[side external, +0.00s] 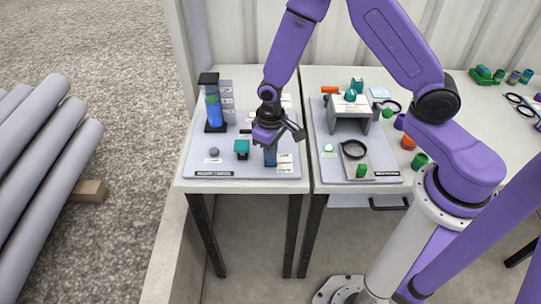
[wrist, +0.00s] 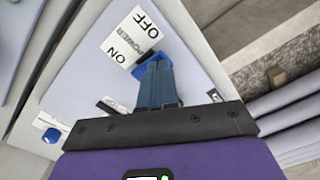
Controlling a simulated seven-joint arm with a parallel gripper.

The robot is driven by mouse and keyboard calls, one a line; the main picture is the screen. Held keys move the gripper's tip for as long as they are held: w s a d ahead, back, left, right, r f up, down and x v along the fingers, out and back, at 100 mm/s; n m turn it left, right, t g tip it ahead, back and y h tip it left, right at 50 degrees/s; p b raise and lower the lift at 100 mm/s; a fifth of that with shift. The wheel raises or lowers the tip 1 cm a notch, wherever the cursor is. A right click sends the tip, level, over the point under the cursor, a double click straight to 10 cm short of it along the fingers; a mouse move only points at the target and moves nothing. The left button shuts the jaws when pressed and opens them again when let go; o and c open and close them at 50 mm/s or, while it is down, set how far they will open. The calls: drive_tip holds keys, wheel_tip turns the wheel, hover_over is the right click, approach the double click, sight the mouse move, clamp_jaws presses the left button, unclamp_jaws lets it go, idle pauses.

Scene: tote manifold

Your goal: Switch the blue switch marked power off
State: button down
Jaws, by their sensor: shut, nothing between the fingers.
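The blue switch (wrist: 138,72) is in the wrist view, beside a white label (wrist: 133,36) reading ON, POWER and OFF. My gripper (wrist: 154,62) is shut and empty, with its fingertips at the switch and covering much of it. Whether they touch it, and which way the switch is set, I cannot tell. In the side view my gripper (side external: 270,163) points down over the front right of the left panel (side external: 230,171), left of a white label (side external: 285,162). The switch cannot be made out there.
A clear cylinder with blue contents (side external: 213,106) stands at the panel's back left. A teal block (side external: 242,148) and a grey knob (side external: 214,152) are left of my gripper. The right panel (side external: 325,165) carries a grey stand (side external: 350,112) and a black ring (side external: 354,149).

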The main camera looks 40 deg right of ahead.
drive_tip(key=shift+f, duration=0.5)
idle(0.3)
drive_tip(key=shift+r, duration=3.5)
drive_tip(key=s+d+r+n, duration=0.3)
drive_tip(key=s+r, duration=0.4)
drive_tip(key=s, duration=0.5)
drive_tip(key=s+d+r+n, duration=0.3)
drive_tip(key=s+r+n, duration=0.3)
drive_tip(key=s, duration=0.6)
drive_tip(key=shift+s+r+n, duration=0.3)
drive_tip(key=shift+s+r, duration=0.05)
drive_tip(key=shift+r, duration=0.1)
